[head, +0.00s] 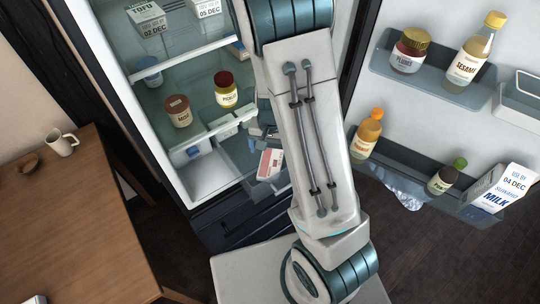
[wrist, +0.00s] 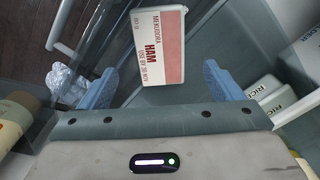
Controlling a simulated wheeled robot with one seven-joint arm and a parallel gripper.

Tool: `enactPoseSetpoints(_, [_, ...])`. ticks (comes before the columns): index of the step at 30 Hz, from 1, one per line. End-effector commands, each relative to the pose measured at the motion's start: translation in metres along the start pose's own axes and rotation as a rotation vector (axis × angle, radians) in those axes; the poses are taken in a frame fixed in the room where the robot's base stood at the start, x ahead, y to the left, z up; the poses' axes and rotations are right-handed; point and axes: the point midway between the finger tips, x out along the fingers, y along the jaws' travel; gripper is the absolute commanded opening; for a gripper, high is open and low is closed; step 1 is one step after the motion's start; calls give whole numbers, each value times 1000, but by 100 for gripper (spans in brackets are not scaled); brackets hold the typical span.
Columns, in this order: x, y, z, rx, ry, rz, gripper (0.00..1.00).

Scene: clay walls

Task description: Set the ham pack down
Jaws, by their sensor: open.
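The ham pack (wrist: 160,45), white and red with HAM lettering, lies just beyond my gripper (wrist: 160,82) in the wrist view. The blue fingers are spread wide to either side of its near end, with gaps between them and the pack. My gripper is open and empty. In the head view the ham pack (head: 270,162) shows low in the fridge, beside my arm, over a grey see-through drawer or bin. My arm hides most of the gripper there. I cannot tell exactly what the pack rests on.
White rice packs (wrist: 266,86) stand close right of the gripper. Jars (head: 179,111) stand on the fridge shelf above. The open door at right holds bottles and a milk carton (head: 500,188). A wooden table (head: 70,230) with a mug (head: 62,144) is at left.

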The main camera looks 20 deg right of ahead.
Motion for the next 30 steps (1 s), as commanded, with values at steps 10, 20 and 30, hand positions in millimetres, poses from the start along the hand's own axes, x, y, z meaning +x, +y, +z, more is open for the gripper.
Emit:
enactPoseSetpoints(10, [-48, 0, 0, 0, 1, -1, 87])
enactPoseSetpoints(20, [-108, 3, 24, -107, 26, -90, 87])
enactPoseSetpoints(30, [-193, 31, 81, -334, 150, -138, 87])
